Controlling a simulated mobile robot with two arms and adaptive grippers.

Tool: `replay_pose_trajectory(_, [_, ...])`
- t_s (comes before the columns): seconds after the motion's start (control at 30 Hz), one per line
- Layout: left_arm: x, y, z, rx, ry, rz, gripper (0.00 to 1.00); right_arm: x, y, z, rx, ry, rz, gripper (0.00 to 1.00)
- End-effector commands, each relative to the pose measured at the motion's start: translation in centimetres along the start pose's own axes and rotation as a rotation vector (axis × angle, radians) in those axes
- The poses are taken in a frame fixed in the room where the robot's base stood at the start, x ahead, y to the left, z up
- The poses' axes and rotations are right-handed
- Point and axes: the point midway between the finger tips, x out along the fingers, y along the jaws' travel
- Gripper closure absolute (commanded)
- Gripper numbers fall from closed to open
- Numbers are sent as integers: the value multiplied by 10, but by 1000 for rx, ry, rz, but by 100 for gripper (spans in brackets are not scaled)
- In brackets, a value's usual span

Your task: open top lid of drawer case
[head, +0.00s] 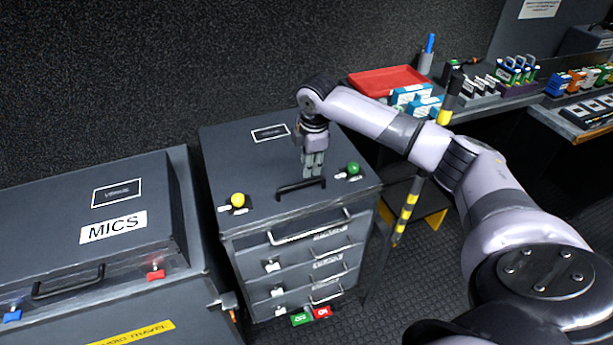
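The drawer case (240,155) is a dark grey cabinet in the middle of the head view. Its top lid is down, with a black handle (300,187) near the front edge. A yellow knob latch (238,200) sits left of the handle and a green knob latch (353,169) sits right of it. Several drawers with bar handles are below, and they look closed. My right gripper (313,172) points down just above and behind the lid handle. Its fingers look close together, and I cannot tell whether they touch anything. My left gripper is not in view.
A grey case labelled MICS (114,227) stands at the left. A bench with a red tray (387,80) and small boxes is behind right. A black and yellow pole (408,205) stands right of the drawer case, near my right arm.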

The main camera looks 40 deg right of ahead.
Motion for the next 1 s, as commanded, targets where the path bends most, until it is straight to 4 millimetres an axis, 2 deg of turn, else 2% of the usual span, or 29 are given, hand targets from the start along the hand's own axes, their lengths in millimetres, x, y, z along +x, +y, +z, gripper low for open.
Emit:
replay_pose_trajectory(0.2, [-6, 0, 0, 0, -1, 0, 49, 44, 0, 0, 0, -1, -2, 69])
replay_pose_trajectory(0.4, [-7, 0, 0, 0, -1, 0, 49, 69, 0, 0, 1, 0, -1, 69])
replay_pose_trajectory(0.8, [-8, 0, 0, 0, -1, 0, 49, 77, 0, 0, 0, 0, 1, 69])
replay_pose_trajectory(1.0, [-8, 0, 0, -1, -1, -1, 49, 77, 0, 0, 0, 0, 1, 82])
